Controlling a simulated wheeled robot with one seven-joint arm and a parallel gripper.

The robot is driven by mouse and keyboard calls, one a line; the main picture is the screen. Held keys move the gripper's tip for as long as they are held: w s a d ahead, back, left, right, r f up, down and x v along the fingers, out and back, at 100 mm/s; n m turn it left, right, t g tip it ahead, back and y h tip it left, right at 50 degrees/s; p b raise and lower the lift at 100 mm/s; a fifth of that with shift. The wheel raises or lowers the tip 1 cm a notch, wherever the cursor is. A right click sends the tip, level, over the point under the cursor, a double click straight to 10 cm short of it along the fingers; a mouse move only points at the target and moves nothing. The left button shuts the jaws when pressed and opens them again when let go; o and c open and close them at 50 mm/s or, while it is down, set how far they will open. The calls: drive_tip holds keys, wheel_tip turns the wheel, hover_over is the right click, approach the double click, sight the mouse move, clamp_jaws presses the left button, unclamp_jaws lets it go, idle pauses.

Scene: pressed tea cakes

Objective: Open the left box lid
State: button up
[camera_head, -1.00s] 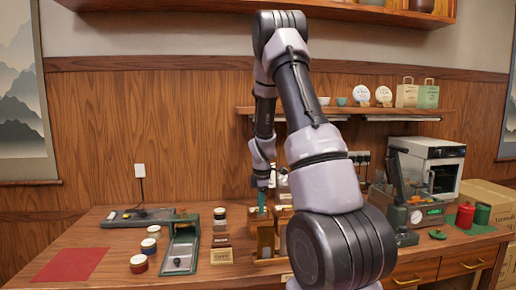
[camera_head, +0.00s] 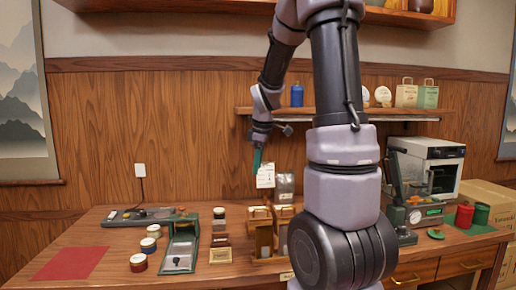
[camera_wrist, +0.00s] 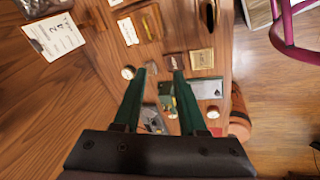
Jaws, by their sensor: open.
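Two small wooden boxes stand side by side on the wooden table. The left box (camera_head: 252,238) has a pale front panel and a light wooden top piece that seems to lie over it; the lid's exact state is too small to tell. The right box (camera_head: 284,212) is partly hidden behind my arm. Wooden boxes with pale panels also show at the top of the wrist view (camera_wrist: 128,31). My gripper (camera_head: 257,161) hangs in the air above the left box, apart from it. Its green fingers (camera_wrist: 163,68) are spread with nothing between them.
A clipboard with paper (camera_head: 265,176) and a grey pouch (camera_head: 285,185) stand behind the boxes. A gold plaque (camera_head: 220,256), several jars (camera_head: 138,263) and a green device (camera_head: 180,250) lie to the left. A press (camera_head: 400,205) stands right. A red mat (camera_head: 70,264) lies far left.

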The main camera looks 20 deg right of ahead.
drive_tip(key=s+a+r+m+t, duration=0.1)
drive_tip(key=s+a+r+m, duration=0.3)
drive_tip(key=s+r+m, duration=0.2)
drive_tip(key=shift+s+a+r+t+y, duration=0.2)
drive_tip(key=shift+s+r+t+y, duration=0.2)
drive_tip(key=shift+s+r, duration=0.7)
drive_tip(key=shift+s+f, duration=0.25)
drive_tip(key=shift+s, duration=0.05)
